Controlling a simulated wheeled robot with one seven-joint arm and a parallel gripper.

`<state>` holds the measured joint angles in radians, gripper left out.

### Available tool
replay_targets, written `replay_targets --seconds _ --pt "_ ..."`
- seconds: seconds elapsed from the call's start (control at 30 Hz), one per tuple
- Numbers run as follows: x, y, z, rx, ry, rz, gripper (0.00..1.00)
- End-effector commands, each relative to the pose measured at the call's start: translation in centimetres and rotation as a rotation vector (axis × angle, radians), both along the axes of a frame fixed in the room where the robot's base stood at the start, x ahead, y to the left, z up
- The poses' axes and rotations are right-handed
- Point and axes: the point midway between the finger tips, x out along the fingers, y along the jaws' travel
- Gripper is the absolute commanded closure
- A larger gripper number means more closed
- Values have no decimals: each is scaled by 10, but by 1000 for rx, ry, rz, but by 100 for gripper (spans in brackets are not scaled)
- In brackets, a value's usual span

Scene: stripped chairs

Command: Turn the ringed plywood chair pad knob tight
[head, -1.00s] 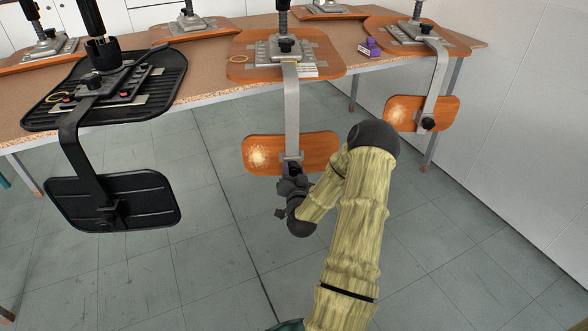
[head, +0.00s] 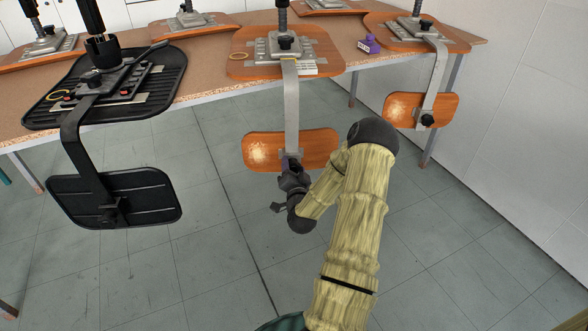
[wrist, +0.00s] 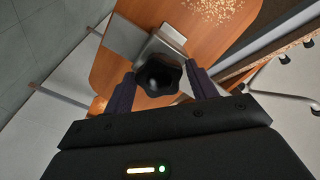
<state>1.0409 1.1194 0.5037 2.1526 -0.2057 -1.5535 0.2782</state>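The ringed plywood chair is the middle one; a yellow ring (head: 238,57) lies on its upturned seat (head: 318,66). A grey metal bar (head: 291,110) runs down from it to the plywood pad (head: 262,152). The black lobed pad knob (wrist: 158,75) shows in the wrist view, in front of a metal bracket (wrist: 158,46) on the pad. My gripper (head: 290,168) is at the pad's lower edge in the head view. In the wrist view my gripper's (wrist: 160,82) dark fingers stand on either side of the knob, with a narrow gap visible at the right finger.
A black chair (head: 160,85) with its own ring and hanging pad (head: 140,198) is at the left. Another plywood chair (head: 385,28) with a pad (head: 398,106) is at the right. A purple object (head: 369,44) lies on the table (head: 215,87). Floor below is clear.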

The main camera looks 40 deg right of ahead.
Motion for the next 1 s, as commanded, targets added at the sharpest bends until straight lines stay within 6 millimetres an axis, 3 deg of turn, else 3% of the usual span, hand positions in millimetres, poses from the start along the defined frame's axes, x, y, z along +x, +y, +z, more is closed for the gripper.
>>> replay_targets --seconds 0.47,1.0 --pt "-7 6 0 2 2 3 34" --pt "-90 60 -1 6 7 4 34"
